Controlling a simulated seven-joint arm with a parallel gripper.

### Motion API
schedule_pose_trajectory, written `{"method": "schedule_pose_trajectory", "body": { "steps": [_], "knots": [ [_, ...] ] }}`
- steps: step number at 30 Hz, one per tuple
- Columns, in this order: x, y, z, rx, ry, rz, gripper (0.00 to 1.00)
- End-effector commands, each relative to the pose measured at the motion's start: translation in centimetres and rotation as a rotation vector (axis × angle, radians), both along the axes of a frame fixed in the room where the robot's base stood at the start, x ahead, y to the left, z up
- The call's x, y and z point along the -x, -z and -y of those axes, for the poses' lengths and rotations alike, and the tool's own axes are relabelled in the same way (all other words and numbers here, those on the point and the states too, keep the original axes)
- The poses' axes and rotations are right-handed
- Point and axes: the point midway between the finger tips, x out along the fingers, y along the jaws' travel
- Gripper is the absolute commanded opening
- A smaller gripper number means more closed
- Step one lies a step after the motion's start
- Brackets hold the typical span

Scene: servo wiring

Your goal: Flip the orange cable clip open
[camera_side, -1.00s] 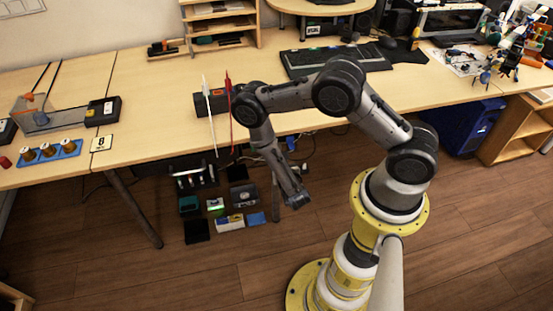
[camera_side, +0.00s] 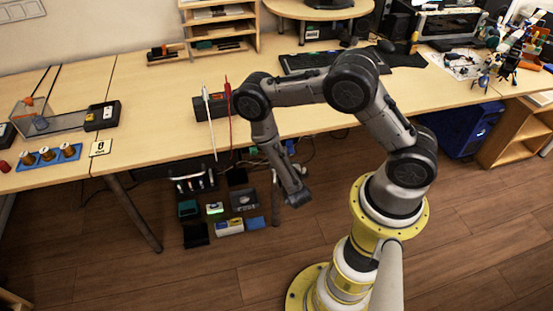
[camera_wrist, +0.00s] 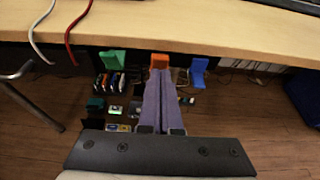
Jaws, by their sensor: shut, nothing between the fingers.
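The orange cable clip (camera_wrist: 159,60) is in the wrist view at the front edge of the table, between a green clip (camera_wrist: 112,60) and a blue clip (camera_wrist: 198,68). Its lower part is hidden behind my fingers, and I cannot tell how its flap stands. My gripper (camera_wrist: 163,72) is shut and empty. Its long purple fingers point at the orange clip, with the tips just below its visible part; I cannot tell whether they touch. In the side view the fingers and the orange clip are hidden behind my arm.
The table edge (camera_wrist: 230,42) runs above the fingertips. A white cable (camera_wrist: 36,35) and a red cable (camera_wrist: 70,35) hang over it at left. Several small devices lie below the table (camera_side: 215,205). A keyboard (camera_side: 305,60) lies on the tabletop.

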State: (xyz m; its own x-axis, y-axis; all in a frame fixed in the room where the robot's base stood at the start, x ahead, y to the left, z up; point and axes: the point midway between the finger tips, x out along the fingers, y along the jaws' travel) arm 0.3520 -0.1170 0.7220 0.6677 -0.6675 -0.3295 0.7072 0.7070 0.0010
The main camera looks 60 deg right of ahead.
Motion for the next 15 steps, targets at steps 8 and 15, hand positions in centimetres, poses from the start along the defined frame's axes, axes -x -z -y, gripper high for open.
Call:
{"method": "schedule_pose_trajectory", "body": {
  "steps": [8, 15],
  "knots": [
    [-0.01, -0.93, 0.01, 0.001, 0.000, 0.001, 0.00],
    [-0.10, -1.00, 0.02, 0.002, 0.001, 0.006, 0.00]
  ]
}}
